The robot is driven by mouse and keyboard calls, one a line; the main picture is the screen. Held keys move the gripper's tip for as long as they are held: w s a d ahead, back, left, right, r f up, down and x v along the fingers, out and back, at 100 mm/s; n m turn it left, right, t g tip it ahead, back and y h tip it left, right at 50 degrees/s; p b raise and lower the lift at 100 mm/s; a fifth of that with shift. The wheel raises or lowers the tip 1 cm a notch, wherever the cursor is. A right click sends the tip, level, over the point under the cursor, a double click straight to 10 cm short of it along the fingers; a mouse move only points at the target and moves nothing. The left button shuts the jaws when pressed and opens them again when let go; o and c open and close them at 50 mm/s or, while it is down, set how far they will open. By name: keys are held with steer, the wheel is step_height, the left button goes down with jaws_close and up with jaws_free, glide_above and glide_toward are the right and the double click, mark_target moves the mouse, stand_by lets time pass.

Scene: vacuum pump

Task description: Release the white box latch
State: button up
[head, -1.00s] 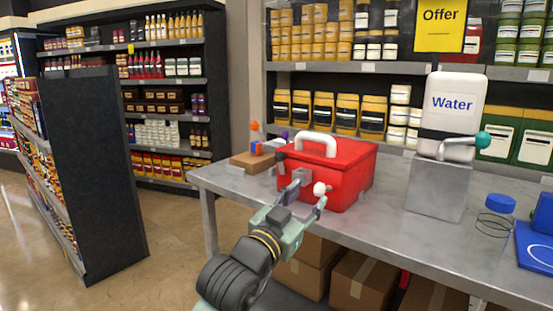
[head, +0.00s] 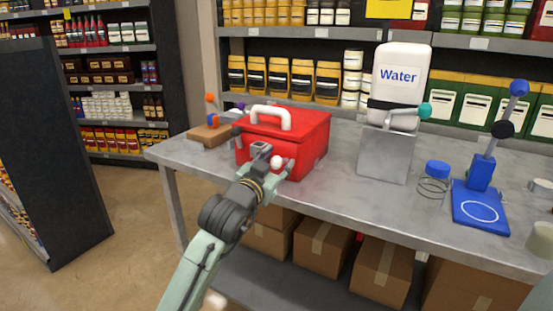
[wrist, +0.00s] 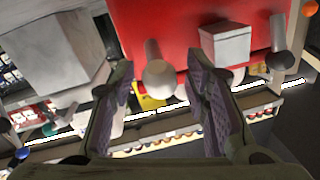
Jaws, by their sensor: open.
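The red box (head: 308,150) with a white top handle (head: 271,115) stands on the grey table. Its front carries a white round-ended latch (head: 277,161), a grey block latch (head: 261,149) and a dark-knobbed latch (head: 236,131). In the wrist view the white latch (wrist: 160,76) points toward my camera. My gripper (head: 271,167) is open at the box front. Its two fingers stand on either side of the white latch's knob, with gaps showing. The grey block (wrist: 226,45) and the dark knob (wrist: 280,52) lie to the right in the wrist view.
A wooden block with coloured knobs (head: 208,136) stands left of the box. To the right are a water container (head: 400,80) on a grey stand (head: 388,155), a blue-lidded coil jar (head: 435,180) and a blue device (head: 481,203). Cardboard boxes lie below the table.

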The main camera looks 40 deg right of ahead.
jaws_close()
stand_by(0.6)
stand_by(0.3)
